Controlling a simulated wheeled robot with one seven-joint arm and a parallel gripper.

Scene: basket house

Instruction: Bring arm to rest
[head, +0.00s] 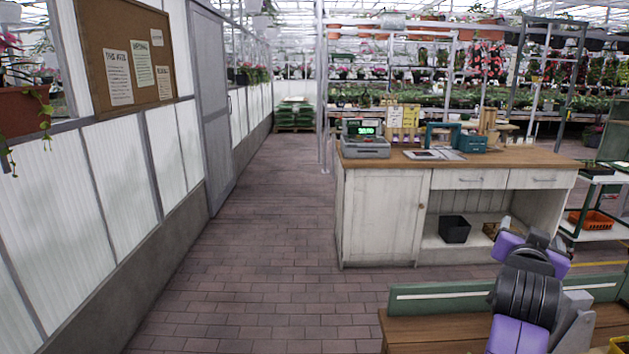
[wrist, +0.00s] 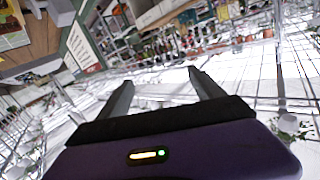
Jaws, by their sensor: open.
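My gripper (wrist: 160,80) shows in the wrist view with its two dark fingers apart and nothing between them. That view is tilted and takes in the glass roof and plant shelves beyond the fingers. In the head view my purple and black arm (head: 526,290) is folded at the lower right, in front of the counter. The gripper's fingers cannot be made out in the head view.
A wooden bench (head: 430,329) with a green back edge is close below my arm. A white counter (head: 382,215) with a cash register (head: 365,145) stands beyond it. An orange crate (head: 590,220) sits on a cart at right. The brick aisle (head: 255,220) is clear.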

